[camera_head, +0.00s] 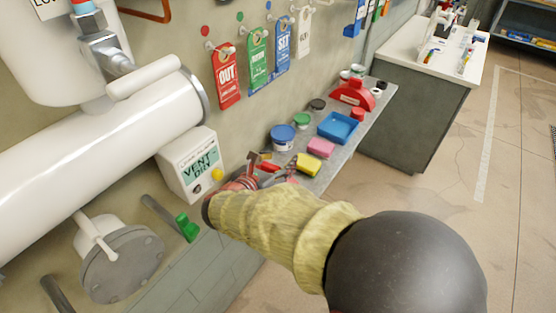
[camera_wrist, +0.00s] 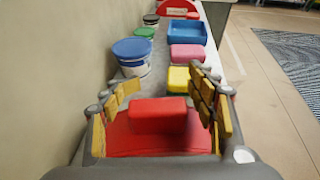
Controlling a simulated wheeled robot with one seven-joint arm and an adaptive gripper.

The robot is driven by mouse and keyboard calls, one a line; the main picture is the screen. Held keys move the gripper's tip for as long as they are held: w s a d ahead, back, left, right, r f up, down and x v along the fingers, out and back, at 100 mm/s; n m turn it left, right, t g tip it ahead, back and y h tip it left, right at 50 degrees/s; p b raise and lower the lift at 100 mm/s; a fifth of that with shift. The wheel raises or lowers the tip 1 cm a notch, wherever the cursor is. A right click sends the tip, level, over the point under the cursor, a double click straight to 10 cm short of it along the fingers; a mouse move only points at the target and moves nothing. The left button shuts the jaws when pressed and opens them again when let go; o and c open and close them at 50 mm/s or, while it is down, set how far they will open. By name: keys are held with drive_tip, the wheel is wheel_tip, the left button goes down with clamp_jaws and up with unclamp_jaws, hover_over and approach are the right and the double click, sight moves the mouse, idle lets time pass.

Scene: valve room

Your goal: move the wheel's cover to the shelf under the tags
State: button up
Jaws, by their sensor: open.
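My gripper (camera_head: 268,168) is at the near end of the grey shelf (camera_head: 312,184) under the hanging tags. In the wrist view my gripper (camera_wrist: 163,100) is open, its yellow-padded fingers apart on either side of a red piece, which looks like the wheel's cover (camera_wrist: 158,116). It has a raised block on a wider red base and appears to rest at the shelf's near end; its underside is hidden. In the head view only bits of red show among the fingers. The tags, red (camera_head: 226,76), green (camera_head: 258,62), blue (camera_head: 283,46) and white (camera_head: 304,30), hang on the wall above.
On the shelf are a blue-lidded tub (camera_head: 284,137), yellow block (camera_head: 308,164), pink block (camera_head: 321,147), blue tray (camera_head: 338,127) and red half-round item (camera_head: 352,96). A white box (camera_head: 194,164) and green-handled lever (camera_head: 187,227) are left of my gripper. Floor at right is clear.

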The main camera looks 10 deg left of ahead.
drive_tip(key=shift+o, duration=0.2)
wheel_tip(320, 180, up, 10)
drive_tip(key=s+d+m+g+h, duration=0.3)
drive_tip(key=d+m, duration=0.6)
drive_tip(key=d, duration=0.9)
drive_tip(key=s+d+m+g+y, duration=0.1)
drive_tip(key=s+d+m+g, duration=0.3)
drive_tip(key=s+d+m, duration=0.4)
drive_tip(key=s+d+f+m+y, duration=0.1)
drive_tip(key=s+d+m+y, duration=0.1)
drive_tip(key=s+m, duration=0.5)
drive_tip(key=s+d+f+m+g+y, duration=0.1)
drive_tip(key=s+d+m+y, duration=0.2)
drive_tip(key=s+m, duration=0.5)
drive_tip(key=shift+d+f+m+y, duration=0.15)
drive_tip(key=shift+d+m+y, duration=0.15)
drive_tip(key=shift+d+m, duration=0.5)
